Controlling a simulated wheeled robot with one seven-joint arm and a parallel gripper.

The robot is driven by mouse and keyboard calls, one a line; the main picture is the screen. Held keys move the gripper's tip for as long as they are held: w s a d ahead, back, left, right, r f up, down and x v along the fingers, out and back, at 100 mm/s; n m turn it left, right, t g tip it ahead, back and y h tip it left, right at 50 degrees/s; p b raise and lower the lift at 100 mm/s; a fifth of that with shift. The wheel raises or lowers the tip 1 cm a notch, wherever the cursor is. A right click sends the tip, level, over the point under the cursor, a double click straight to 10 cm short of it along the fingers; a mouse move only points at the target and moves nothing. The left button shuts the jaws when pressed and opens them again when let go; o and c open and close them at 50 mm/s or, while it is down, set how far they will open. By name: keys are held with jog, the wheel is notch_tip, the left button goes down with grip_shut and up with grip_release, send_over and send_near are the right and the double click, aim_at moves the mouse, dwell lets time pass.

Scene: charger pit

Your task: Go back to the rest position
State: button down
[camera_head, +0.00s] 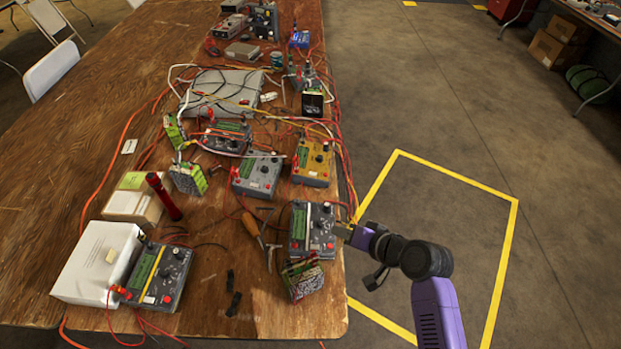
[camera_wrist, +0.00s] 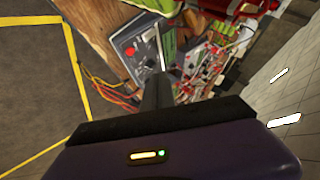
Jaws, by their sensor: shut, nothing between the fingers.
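My gripper (camera_head: 346,232) is at the right edge of the wooden table in the head view, at the end of my purple and black arm. Its fingers are shut with nothing between them. The fingertips are close to the right side of a grey device with a green screen and a red button (camera_head: 313,228); I cannot tell whether they touch it. In the wrist view the closed fingers (camera_wrist: 157,90) point toward a grey device with a red button (camera_wrist: 133,50) on the table.
The wooden table (camera_head: 60,180) holds several meters, cables, a red flashlight (camera_head: 163,196) and a white box (camera_head: 97,262). Yellow lines (camera_head: 460,178) mark clear floor to the right.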

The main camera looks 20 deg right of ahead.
jog(key=w+d+r+t+h, duration=0.2)
jog(key=d+r+t+h, duration=0.1)
jog(key=d+r, duration=0.2)
jog(key=s+d+r+t+h, duration=0.1)
jog(key=s+r+t+h, duration=0.15)
jog(key=s, duration=0.25)
jog(key=s+a+r+n+b, duration=0.1)
jog(key=s+a+r+n, duration=0.2)
jog(key=s, duration=1.2)
jog(key=s+a+r+n+y+b, duration=0.1)
jog(key=s+a+r+n, duration=0.2)
jog(key=s, duration=1.2)
jog(key=shift+s+a+r+b, duration=0.25)
jog(key=shift+a+r+b, duration=0.05)
jog(key=shift+r+b, duration=0.05)
